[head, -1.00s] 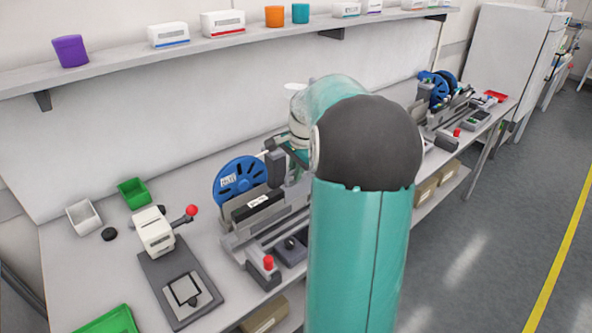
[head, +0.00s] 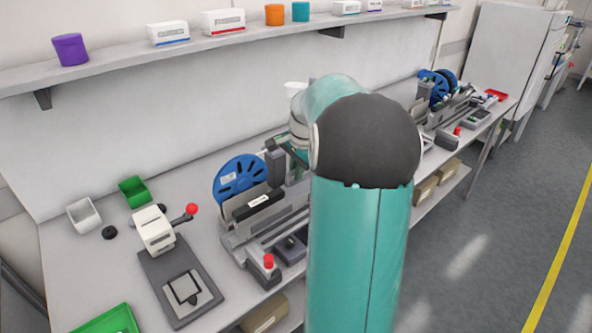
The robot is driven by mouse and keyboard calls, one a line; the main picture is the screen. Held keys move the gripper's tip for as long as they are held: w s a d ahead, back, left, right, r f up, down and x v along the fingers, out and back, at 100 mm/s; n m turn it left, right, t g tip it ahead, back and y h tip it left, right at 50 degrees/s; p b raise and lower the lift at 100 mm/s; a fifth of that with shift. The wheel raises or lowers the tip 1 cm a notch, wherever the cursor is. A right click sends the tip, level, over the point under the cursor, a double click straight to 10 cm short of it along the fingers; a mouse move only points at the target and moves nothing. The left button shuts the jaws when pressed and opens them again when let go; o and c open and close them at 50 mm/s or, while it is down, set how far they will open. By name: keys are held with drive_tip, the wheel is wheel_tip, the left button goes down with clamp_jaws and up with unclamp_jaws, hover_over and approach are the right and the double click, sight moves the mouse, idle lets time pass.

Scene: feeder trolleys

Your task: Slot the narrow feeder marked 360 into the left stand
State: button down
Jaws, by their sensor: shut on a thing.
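The left stand (head: 236,243) is a grey railed fixture on the bench, left of my arm. A feeder with a blue reel (head: 231,190) and a dark body with a white label (head: 258,201) is at this stand. The label is too small to read, and I cannot tell whether the feeder is fully seated. My gripper (head: 286,152) shows only in part, above the stand's far end beside a dark grey block (head: 276,168). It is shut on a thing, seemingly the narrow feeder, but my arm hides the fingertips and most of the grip.
A red-knobbed block (head: 268,263) is at the stand's front. A cream press with a red-ball lever (head: 158,232), green bin (head: 134,191) and white bin (head: 84,215) stand to the left. Another stand with a blue reel (head: 437,88) is farther right. A shelf (head: 120,72) runs above.

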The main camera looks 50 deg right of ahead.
drive_tip(key=shift+s+d+r, duration=0.1)
drive_tip(key=shift+s+d, duration=0.05)
drive_tip(key=shift+d, duration=1.2)
drive_tip(key=c, duration=1.4)
unclamp_jaws()
drive_tip(key=s+r, duration=0.1)
drive_tip(key=r, duration=0.8)
drive_tip(key=s+r, duration=0.1)
drive_tip(key=r, duration=0.3)
drive_tip(key=shift+s+a+r, duration=0.2)
drive_tip(key=shift+s, duration=0.15)
